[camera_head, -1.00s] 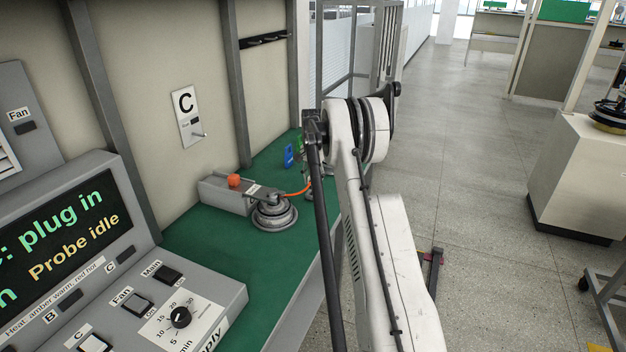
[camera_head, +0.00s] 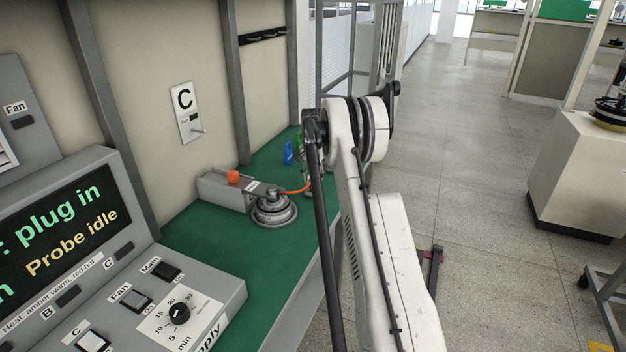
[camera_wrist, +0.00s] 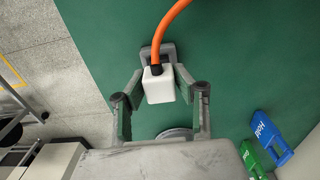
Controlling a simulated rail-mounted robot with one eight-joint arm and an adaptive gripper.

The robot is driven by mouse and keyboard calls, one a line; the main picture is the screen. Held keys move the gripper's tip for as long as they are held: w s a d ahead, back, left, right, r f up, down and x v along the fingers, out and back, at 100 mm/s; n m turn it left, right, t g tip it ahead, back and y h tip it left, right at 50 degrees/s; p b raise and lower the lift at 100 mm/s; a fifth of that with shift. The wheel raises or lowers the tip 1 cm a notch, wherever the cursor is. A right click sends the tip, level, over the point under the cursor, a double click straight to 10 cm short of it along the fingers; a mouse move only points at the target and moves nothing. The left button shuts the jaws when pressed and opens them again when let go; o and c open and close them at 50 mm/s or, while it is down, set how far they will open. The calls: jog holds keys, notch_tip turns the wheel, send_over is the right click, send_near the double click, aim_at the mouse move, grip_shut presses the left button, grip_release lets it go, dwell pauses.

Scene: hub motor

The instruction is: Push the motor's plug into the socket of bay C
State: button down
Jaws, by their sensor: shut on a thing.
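My gripper (camera_wrist: 158,68) is shut on a white plug (camera_wrist: 159,87) in the wrist view. An orange cable (camera_wrist: 171,24) leaves the plug's dark collar and curves up out of that view. The plug is over the green bench. In the head view the round grey motor (camera_head: 274,212) sits on the bench, and the orange cable (camera_head: 297,190) runs from near it to behind my arm, which hides most of my gripper and the plug. The bay C sign (camera_head: 186,112) is on the wall behind. I cannot make out a socket opening for certain.
A grey box (camera_head: 222,192) with an orange knob stands beside the motor. Blue (camera_wrist: 267,132) and green (camera_wrist: 251,159) tags lie right of my gripper; the blue one reads Hold. A console (camera_head: 165,310) fills the near left; its screen reads "plug in" and "Probe idle". Bench between is clear.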

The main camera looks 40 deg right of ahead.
jog(key=shift+f, duration=0.1)
jog(key=shift+f+b, duration=0.4)
jog(key=shift+f+b, duration=0.25)
jog(key=shift+b, duration=0.1)
dwell(0.3)
jog(key=shift+f+b, duration=0.5)
jog(key=shift+b, duration=0.75)
dwell(4.8)
jog(key=c, duration=1.3)
grip_release()
